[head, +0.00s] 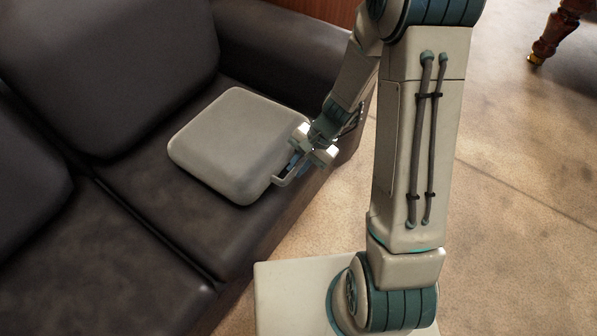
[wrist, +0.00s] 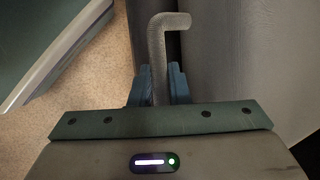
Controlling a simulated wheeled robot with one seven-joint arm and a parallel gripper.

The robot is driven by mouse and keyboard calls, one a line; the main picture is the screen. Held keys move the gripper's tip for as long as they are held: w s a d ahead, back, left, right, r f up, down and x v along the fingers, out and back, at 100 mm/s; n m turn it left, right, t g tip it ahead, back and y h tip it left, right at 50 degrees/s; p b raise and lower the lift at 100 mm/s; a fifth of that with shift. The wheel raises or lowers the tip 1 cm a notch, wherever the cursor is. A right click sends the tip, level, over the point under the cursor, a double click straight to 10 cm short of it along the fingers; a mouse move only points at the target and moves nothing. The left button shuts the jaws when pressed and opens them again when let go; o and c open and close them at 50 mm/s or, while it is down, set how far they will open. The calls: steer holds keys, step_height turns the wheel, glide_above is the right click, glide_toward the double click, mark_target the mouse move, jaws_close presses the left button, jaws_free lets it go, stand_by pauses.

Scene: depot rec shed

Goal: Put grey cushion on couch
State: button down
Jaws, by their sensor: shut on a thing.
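The grey cushion (head: 235,142) is a pale, square pad with rounded corners. In the head view it lies flat at the right-hand seat of the dark leather couch (head: 140,170); I cannot tell whether its underside fully rests on the seat. A bent grey handle (head: 283,181) stands out from its near right edge. My gripper (head: 296,165) is at that edge, shut on the handle. In the wrist view the handle (wrist: 160,50) runs between the blue fingers (wrist: 160,88), and the cushion's grey side (wrist: 235,60) is at the right.
The couch's right armrest (head: 290,45) is just behind the cushion, close to my forearm. The left seat (head: 90,255) is bare. Open concrete floor (head: 500,210) lies right of the couch. A wooden furniture leg (head: 555,35) stands at the top right.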

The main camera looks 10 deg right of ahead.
step_height(320, 180, down, 3)
steer(key=shift+r+b, duration=0.15)
steer(key=shift+b, duration=0.25)
steer(key=shift+r, duration=0.15)
steer(key=c, duration=1.4)
jaws_free()
steer(key=p+v, duration=0.5)
steer(key=v, duration=0.7)
steer(key=s+d+r+n+h, duration=0.1)
steer(key=s+r+n+h, duration=0.1)
steer(key=s+r, duration=0.2)
steer(key=s+d+r+n+t+h, duration=0.1)
steer(key=s+d+r+n, duration=0.1)
steer(key=s+r+n, duration=0.1)
steer(key=s+d+r+n+t+h, duration=0.1)
steer(key=s+r+n+h, duration=0.1)
steer(key=s+r, duration=0.3)
steer(key=shift+s+d+r+n+h, duration=0.1)
steer(key=shift+s+r+n+h, duration=0.05)
steer(key=shift+r, duration=0.35)
steer(key=shift+s+d+r+n+h, duration=0.1)
steer(key=shift+r+n+h, duration=0.05)
steer(key=shift+r, duration=0.4)
